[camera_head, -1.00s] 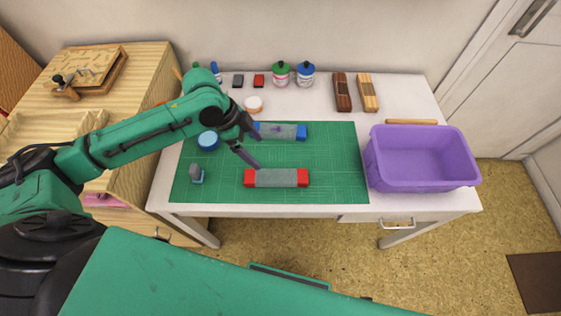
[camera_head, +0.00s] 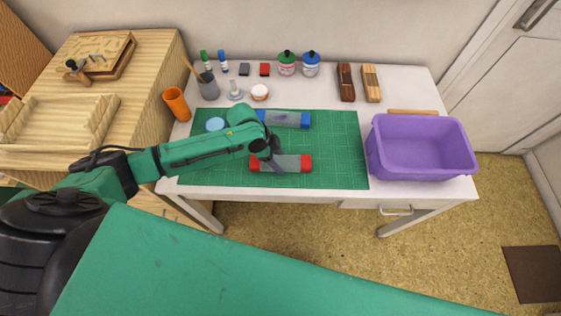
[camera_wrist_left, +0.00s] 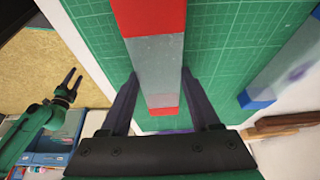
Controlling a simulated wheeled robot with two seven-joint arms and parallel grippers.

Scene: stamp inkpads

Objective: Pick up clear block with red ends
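The clear block with red ends (camera_head: 293,163) lies on the green cutting mat (camera_head: 340,148), its long side running left to right in the head view. My left gripper (camera_head: 277,165) is over its left half and hides part of it. In the left wrist view my left gripper (camera_wrist_left: 160,73) is open, with one dark finger on each side of the block's clear middle (camera_wrist_left: 158,62). A gap shows beside the fingers; contact cannot be told. My right gripper (camera_wrist_left: 73,83) shows at the left of the wrist view, open and empty, away from the block.
A clear block with blue ends (camera_head: 286,119) lies behind, on the mat. A purple bin (camera_head: 420,170) stands at the right. Bottles, inkpads, wooden blocks and an orange cup (camera_head: 177,104) line the back and left of the table. The mat's right part is clear.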

